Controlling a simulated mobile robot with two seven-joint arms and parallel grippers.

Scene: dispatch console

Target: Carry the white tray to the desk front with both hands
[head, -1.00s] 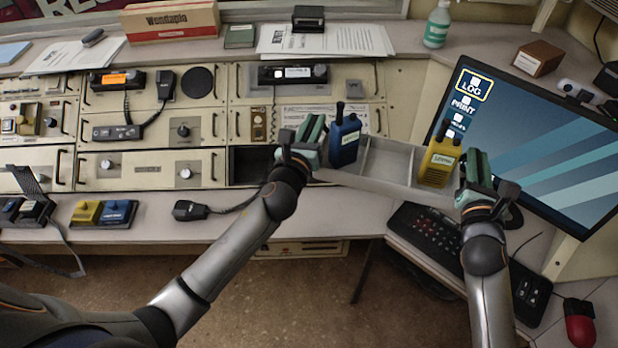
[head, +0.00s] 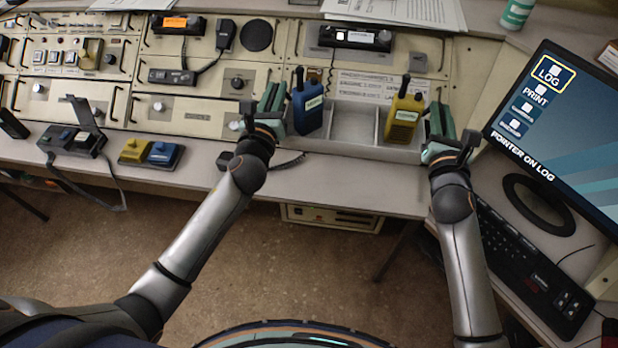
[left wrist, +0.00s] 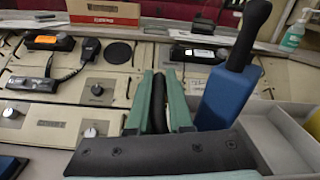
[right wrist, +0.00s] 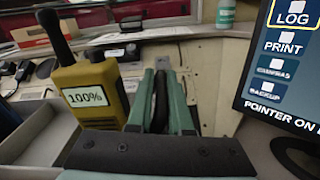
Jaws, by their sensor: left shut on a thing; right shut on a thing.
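The white tray (head: 362,151) is held between my two grippers in front of the console panels, close above or on the desk's front edge; I cannot tell whether it touches. A blue radio (head: 307,108) stands in its left end and a yellow radio (head: 404,118) in its right end, with empty compartments between. My left gripper (head: 272,104) is shut at the tray's left end and my right gripper (head: 441,126) at its right end. The tray also shows in the left wrist view (left wrist: 287,143) and the right wrist view (right wrist: 38,140). Fingertip contacts are partly hidden.
A monitor (head: 575,130) and a keyboard (head: 530,270) are to the right of my right arm. A block with yellow and blue parts (head: 150,153) and a black device with a raised flap (head: 78,138) sit on the desk at left. Papers (head: 395,12) lie at the back.

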